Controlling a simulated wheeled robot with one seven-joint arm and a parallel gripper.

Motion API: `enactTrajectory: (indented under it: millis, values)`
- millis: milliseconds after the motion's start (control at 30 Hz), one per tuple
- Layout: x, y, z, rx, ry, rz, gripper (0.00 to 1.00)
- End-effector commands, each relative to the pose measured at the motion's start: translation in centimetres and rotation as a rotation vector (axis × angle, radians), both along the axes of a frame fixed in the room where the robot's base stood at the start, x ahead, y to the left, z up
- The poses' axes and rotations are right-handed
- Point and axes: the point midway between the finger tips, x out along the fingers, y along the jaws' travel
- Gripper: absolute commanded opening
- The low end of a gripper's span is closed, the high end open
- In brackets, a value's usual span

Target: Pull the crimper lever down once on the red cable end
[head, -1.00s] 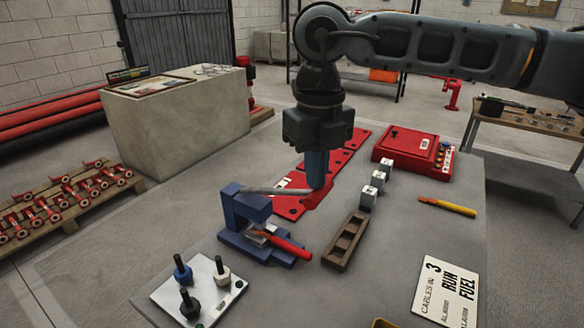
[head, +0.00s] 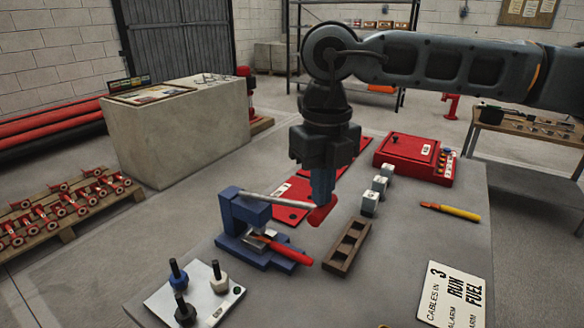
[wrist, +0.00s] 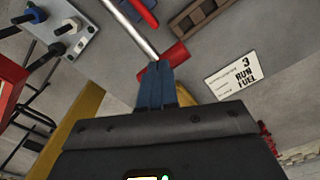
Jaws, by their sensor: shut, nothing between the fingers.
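The blue crimper (head: 243,216) stands on the grey table, left of centre in the head view. Its lever is a silver rod (head: 280,200) sloping slightly down to the right, with a red grip (head: 321,215) at its end. The red cable end (head: 282,249) lies in the crimper's base, its metal tip towards the blue body. My gripper (head: 322,202) points down with its blue fingers shut and empty. The fingertips are at the red grip from above and seem to touch it. The wrist view shows the fingertips (wrist: 160,67) beside the grip (wrist: 175,54).
A brown slotted block (head: 347,246) lies right of the crimper, with small grey blocks (head: 370,202) behind it. A plate with posts (head: 197,298) sits in front. A red box (head: 412,158), a yellow-red tool (head: 450,211) and a sign (head: 452,294) are to the right.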

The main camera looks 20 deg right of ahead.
Motion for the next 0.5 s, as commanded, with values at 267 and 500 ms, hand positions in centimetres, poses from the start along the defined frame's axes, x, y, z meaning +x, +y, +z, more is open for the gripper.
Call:
enactTrajectory:
  millis: [267, 500]
  values:
    - [-0.2, -0.2, -1.5, -0.001, 0.002, -0.001, 0.0]
    - [-0.5, -0.3, -2.9, -0.001, 0.002, 0.0, 0.0]
